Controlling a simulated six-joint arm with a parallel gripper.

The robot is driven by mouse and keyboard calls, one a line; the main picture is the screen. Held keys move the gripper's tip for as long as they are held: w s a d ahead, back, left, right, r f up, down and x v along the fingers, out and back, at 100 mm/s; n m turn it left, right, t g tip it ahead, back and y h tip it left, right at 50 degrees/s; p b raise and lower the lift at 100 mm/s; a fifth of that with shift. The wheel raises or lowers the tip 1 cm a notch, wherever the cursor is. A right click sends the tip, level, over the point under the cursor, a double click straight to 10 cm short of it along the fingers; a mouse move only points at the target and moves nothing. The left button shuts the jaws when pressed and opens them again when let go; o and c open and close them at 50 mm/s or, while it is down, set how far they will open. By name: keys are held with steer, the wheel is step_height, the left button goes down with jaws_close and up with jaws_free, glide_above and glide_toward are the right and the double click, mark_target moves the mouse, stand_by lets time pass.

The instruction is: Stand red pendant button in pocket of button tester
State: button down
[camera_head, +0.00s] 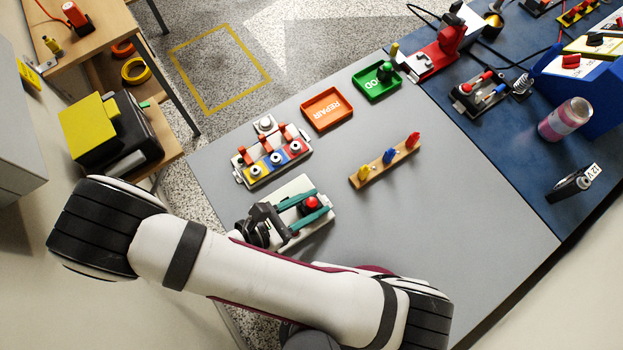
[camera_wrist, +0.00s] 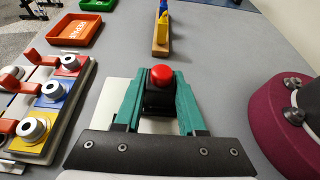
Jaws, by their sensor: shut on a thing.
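My gripper (camera_head: 309,203), with teal fingers, is shut on the red pendant button (camera_head: 312,202). In the wrist view the button's red cap (camera_wrist: 161,75) points up and its black body sits between my fingertips (camera_wrist: 160,101). A white plate (camera_head: 297,187) lies under my gripper; the fingers hide much of it, and I cannot tell whether the button touches it. Left of it stands a white-based fixture (camera_head: 272,158) with yellow, blue and red pads, grey rings and red levers. I cannot tell which of these two is the button tester.
A wooden rack (camera_head: 376,172) holds yellow, blue and red pegs. An orange REPAIR tray (camera_head: 327,120) is empty. A green tray (camera_head: 362,91) holds a dark green-topped item. Red and black devices and a can (camera_head: 565,119) stand on the blue mat. The grey table's right side is clear.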

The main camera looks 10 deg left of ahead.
steer(key=shift+f, duration=0.25)
steer(key=shift+r, duration=0.2)
steer(key=shift+c, duration=2.1)
jaws_free()
steer(key=v, duration=1.5)
steer(key=shift+s+a, duration=0.3)
